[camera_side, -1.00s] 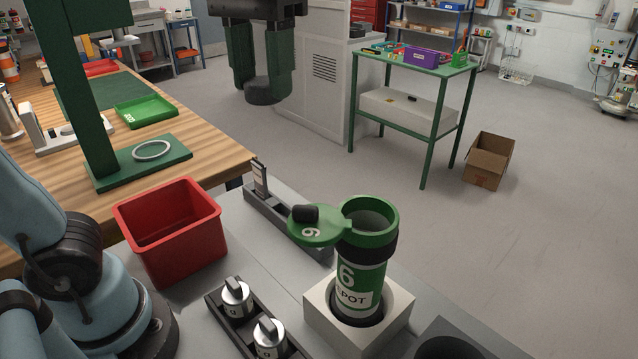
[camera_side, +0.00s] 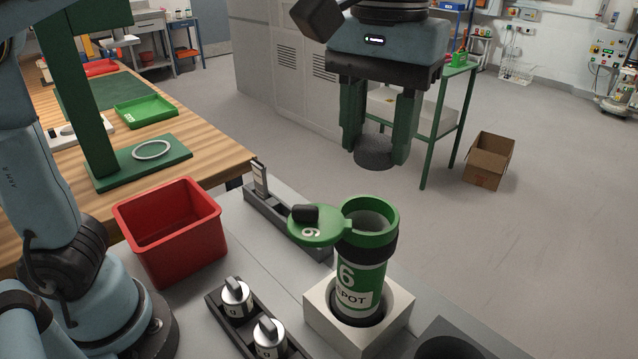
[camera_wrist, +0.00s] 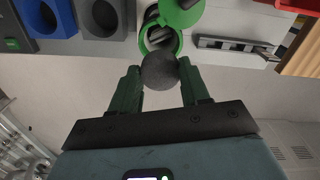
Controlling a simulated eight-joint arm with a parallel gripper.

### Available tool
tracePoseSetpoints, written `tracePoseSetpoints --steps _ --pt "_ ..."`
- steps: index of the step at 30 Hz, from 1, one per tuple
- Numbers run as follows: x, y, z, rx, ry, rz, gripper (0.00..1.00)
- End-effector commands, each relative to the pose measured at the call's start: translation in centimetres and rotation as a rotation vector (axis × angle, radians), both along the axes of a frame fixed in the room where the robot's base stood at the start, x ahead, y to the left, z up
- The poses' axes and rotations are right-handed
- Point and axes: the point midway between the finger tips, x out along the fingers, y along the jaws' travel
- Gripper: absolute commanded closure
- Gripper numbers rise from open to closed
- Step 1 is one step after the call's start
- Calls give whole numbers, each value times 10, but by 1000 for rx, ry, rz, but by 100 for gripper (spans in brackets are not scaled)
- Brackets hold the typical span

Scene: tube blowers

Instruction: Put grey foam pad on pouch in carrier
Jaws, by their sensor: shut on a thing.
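My gripper (camera_side: 376,160) is shut on the dark grey round foam pad (camera_side: 374,152). It holds the pad in the air above and behind the carrier in the side view. The wrist view also shows the pad (camera_wrist: 159,71) between the green fingers. The carrier (camera_side: 362,282) is a green and white tube marked 6, upright in a white square block. Its lid (camera_side: 322,232) is swung open to the left. In the wrist view, the carrier's mouth (camera_wrist: 150,36) shows something pale inside, partly hidden by the pad. I cannot make out clearly whether that is the pouch.
A red bin (camera_side: 170,232) stands left of the carrier. A dark rack with metal-topped pieces (camera_side: 237,298) is in front, and a grey slotted holder (camera_side: 262,200) is behind. A blue block (camera_wrist: 14,30) shows in the wrist view.

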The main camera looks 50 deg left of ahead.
Motion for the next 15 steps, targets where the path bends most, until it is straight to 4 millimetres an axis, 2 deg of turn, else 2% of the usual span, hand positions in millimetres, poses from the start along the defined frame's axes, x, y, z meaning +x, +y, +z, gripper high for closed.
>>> tracePoseSetpoints --steps 15 --pt "0 1 -33 0 0 0 82"
